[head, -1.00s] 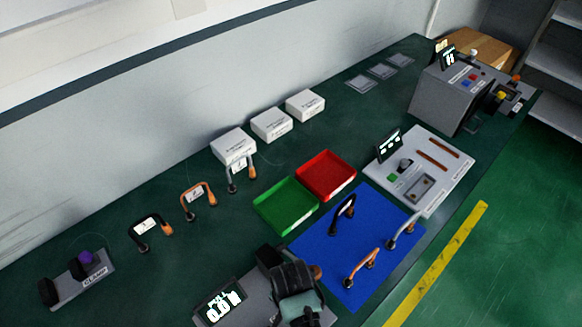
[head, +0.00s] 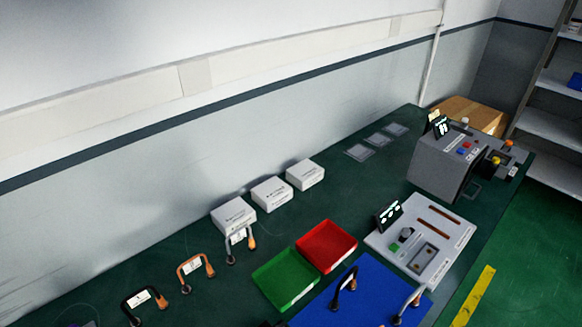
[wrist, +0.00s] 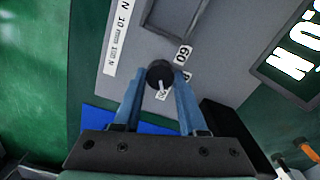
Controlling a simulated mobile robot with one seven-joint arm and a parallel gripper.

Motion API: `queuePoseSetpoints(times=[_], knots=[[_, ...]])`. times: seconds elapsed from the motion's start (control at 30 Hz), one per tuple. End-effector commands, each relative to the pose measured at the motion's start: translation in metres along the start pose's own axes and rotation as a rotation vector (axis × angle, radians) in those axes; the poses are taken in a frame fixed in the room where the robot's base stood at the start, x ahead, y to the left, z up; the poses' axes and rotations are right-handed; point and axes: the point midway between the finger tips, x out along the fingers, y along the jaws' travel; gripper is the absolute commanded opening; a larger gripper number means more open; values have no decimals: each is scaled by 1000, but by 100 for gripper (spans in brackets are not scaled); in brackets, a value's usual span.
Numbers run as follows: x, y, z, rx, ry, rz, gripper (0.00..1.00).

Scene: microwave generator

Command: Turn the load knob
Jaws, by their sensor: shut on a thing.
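A "60" label (wrist: 184,55) is beside the knob, and a strip marked "10 N" (wrist: 117,38) runs along the panel's left edge. A dark display with bright digits (wrist: 292,50) is at the right. In the head view this device and my gripper are below the frame.
The head view shows a green tray (head: 286,279), a red tray (head: 327,246) and a blue mat (head: 372,284) with curved handles. White boxes (head: 234,216) stand by the wall. A flat grey station (head: 424,240) and a grey machine (head: 445,165) are at the right.

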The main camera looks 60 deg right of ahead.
Motion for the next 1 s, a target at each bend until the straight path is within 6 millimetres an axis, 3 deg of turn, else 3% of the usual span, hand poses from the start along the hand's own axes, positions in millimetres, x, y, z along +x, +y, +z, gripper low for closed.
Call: queuePoseSetpoints(times=[1.0], knots=[[-2,-1,0,-826,-1,1,0]])
